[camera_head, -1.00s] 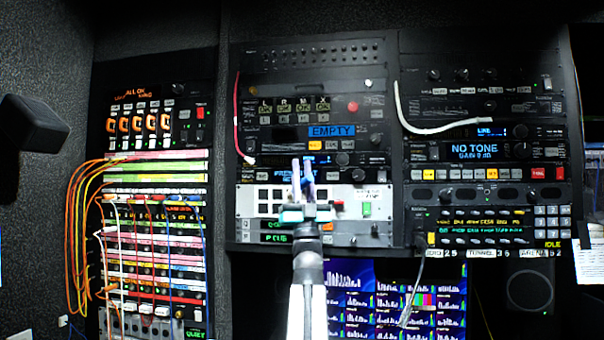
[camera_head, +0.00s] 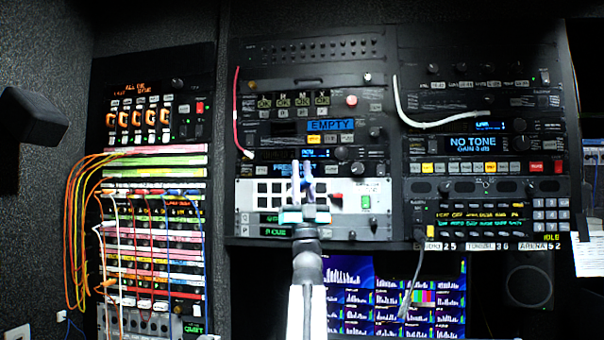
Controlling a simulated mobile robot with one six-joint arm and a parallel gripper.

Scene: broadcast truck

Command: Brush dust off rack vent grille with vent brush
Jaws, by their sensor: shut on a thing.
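My gripper (camera_head: 302,170) is in the middle of the head view, pointing away from me and up at the rack. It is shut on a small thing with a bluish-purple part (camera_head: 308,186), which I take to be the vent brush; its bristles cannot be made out. My gripper and arm hide the panel's middle. I cannot tell whether the brush touches it, and dust is too small to see.
A green switch (camera_head: 366,202) sits at the white panel's right. A red cable (camera_head: 236,112) and a white cable (camera_head: 425,126) hang across units above. Orange patch cables (camera_head: 72,225) loop at the left. A monitor (camera_head: 350,295) is below, behind my arm.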

